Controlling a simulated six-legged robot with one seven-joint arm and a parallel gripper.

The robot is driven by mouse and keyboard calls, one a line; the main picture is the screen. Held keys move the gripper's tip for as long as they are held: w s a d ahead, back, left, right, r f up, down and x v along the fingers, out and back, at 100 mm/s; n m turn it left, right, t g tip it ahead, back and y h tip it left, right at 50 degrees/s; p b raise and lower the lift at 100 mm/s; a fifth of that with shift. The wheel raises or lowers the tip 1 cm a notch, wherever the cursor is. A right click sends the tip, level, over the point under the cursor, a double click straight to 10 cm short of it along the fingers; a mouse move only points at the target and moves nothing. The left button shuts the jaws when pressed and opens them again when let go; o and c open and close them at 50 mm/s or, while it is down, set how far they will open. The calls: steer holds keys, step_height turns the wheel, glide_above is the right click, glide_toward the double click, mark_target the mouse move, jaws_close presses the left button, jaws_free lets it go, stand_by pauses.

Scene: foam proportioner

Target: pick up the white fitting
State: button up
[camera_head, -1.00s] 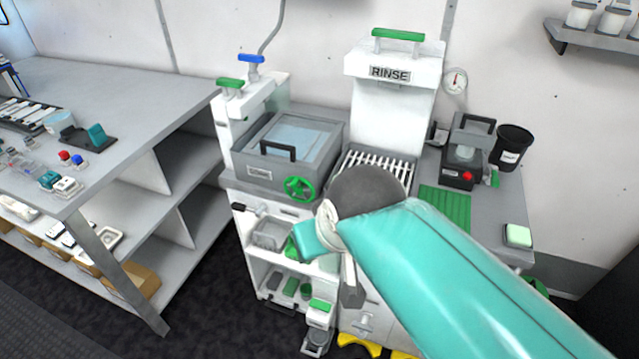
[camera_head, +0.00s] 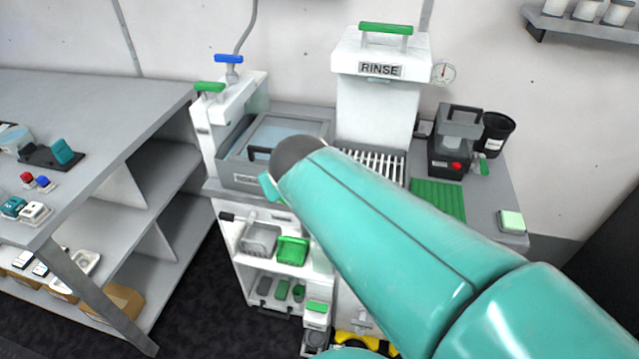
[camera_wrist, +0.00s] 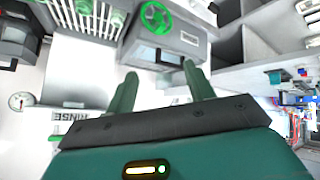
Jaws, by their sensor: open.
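I cannot single out the white fitting with certainty. A small white piece (camera_head: 33,212) lies beside a teal one on the left bench in the head view, and it may be the fitting. My gripper shows in the wrist view (camera_wrist: 162,88) with its two green fingers spread apart and nothing between them. In the head view it is mostly hidden behind my teal arm, with only a teal tip showing in front of the grey tank. The fingers point toward the tank and the green handwheel (camera_wrist: 157,18), without visible contact.
The left bench (camera_head: 90,100) has shelves below. The white RINSE unit (camera_head: 378,105) stands behind a slatted grate (camera_head: 378,163). The lidded grey tank (camera_head: 240,178), a black cup (camera_head: 494,135) and a green mat (camera_head: 438,200) are nearby. A green bin (camera_head: 292,251) sits below.

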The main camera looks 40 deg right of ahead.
steer(key=w+d+f+n+t+h, duration=0.1)
steer(key=w+d+f+t, duration=0.1)
steer(key=d, duration=0.7)
steer(key=w+d+f+n+t, duration=0.1)
steer(key=w+d+f, duration=0.1)
steer(key=d, duration=0.8)
steer(key=s+d+f+n+t+y, duration=0.1)
steer(key=s+d+f+t+y, duration=0.1)
steer(key=s+f+y, duration=0.7)
steer(key=w+f, duration=0.1)
steer(key=w, duration=0.3)
steer(key=w+a+f+h, duration=0.1)
steer(key=w+f, duration=0.1)
steer(key=w, duration=0.3)
steer(key=w+f+h, duration=0.1)
steer(key=w+f, duration=0.1)
steer(key=w, duration=0.2)
steer(key=shift+w+a+f, duration=0.25)
steer(key=shift+w+a, duration=0.1)
steer(key=shift+a, duration=0.05)
steer(key=c, duration=1)
